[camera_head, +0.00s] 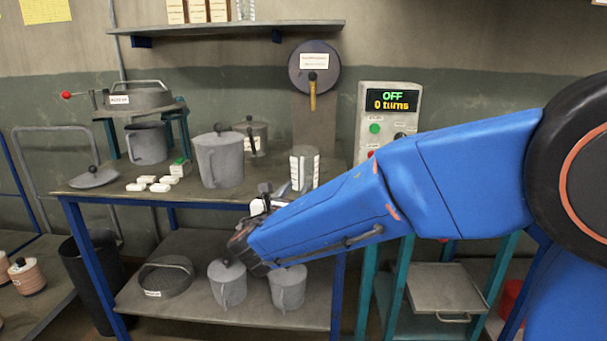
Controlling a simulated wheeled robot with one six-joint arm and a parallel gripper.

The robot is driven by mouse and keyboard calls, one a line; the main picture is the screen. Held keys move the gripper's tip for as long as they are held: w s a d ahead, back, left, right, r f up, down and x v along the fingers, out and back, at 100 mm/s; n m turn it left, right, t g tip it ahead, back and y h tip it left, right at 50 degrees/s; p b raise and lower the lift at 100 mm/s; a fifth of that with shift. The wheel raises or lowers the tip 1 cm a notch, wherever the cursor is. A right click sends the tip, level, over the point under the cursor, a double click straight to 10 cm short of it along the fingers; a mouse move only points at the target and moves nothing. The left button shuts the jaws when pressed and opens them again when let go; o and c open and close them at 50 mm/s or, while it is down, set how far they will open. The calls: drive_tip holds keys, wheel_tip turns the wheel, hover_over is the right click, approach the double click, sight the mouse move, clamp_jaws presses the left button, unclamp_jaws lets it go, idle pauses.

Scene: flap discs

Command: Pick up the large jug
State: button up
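A large grey jug (219,160) stands upright on the table top, left of my arm. My gripper (236,245) is at the end of my blue arm, in front of the table's edge and lower in the picture than the jug. It appears apart from the jug. The fingers are dark, small and partly hidden by my own wrist, so their opening cannot be made out.
The table (100,192) also holds a grey lidded pot (256,138), white blocks (160,187), a loose lid (93,178) and a clear striped container (304,167). Smaller jugs (227,288) stand on the lower shelf. A control box (390,118) reads "OFF 0 turns".

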sight(301, 182)
drive_tip(key=x, duration=0.5)
drive_tip(key=shift+s+d+r, duration=0.1)
drive_tip(key=shift+d+r, duration=0.05)
drive_tip(key=shift+r, duration=0.15)
drive_tip(key=shift+c, duration=0.7)
clamp_jaws()
wheel_tip(301, 182, up, 10)
